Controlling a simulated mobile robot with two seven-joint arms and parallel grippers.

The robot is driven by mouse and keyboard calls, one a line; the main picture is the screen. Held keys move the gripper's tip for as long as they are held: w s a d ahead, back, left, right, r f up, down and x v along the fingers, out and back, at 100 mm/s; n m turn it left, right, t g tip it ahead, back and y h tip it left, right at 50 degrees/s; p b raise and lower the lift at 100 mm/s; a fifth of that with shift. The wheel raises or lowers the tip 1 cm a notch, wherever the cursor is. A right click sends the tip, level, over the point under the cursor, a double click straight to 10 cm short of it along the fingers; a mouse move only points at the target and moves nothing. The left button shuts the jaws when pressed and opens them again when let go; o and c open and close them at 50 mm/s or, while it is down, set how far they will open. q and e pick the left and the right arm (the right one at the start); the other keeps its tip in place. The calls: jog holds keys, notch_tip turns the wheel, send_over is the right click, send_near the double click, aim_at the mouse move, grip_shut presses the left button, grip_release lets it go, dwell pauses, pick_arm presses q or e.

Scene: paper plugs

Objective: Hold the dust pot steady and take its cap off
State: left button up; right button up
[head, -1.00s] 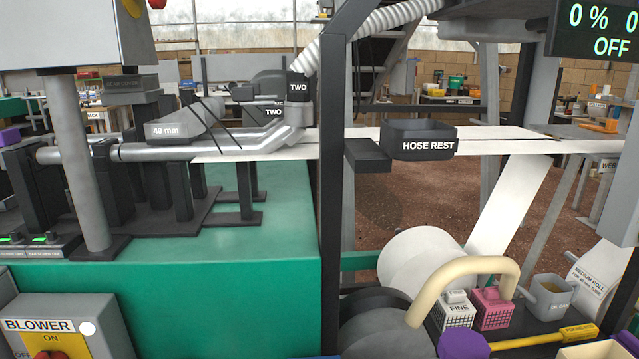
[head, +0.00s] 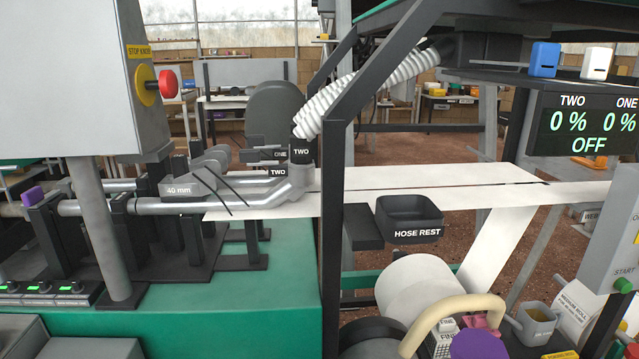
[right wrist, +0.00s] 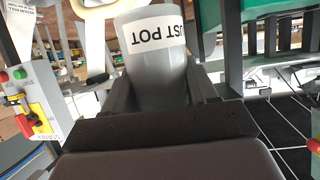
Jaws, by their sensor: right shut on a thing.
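The dust pot (right wrist: 158,62) is a grey cylinder with a white label, seen in the right wrist view. My right gripper (right wrist: 162,88) is shut on it, with a dark finger on either side of the pot. I cannot make out the cap in the right wrist view. The dust pot cannot be made out in the head view. My left gripper is in neither view.
In the head view, a black hose rest (head: 409,214) stands beside the white paper web (head: 430,178). A white ribbed hose (head: 365,92) hangs above it. A cream curved handle (head: 450,308) and a purple object (head: 477,344) are low at the right.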

aim_at(481, 352)
notch_tip(481, 352, up, 6)
jog(key=p, duration=0.5)
jog(key=shift+r+p, duration=0.2)
jog(key=shift+p, duration=0.1)
jog(key=shift+r+p, duration=0.6)
jog(key=shift+p, duration=0.1)
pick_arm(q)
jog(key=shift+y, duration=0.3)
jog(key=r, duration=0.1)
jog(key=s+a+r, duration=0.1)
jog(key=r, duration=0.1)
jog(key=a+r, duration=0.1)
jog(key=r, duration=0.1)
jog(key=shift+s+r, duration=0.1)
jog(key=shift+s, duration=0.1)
pick_arm(e)
jog(key=shift+a, duration=0.1)
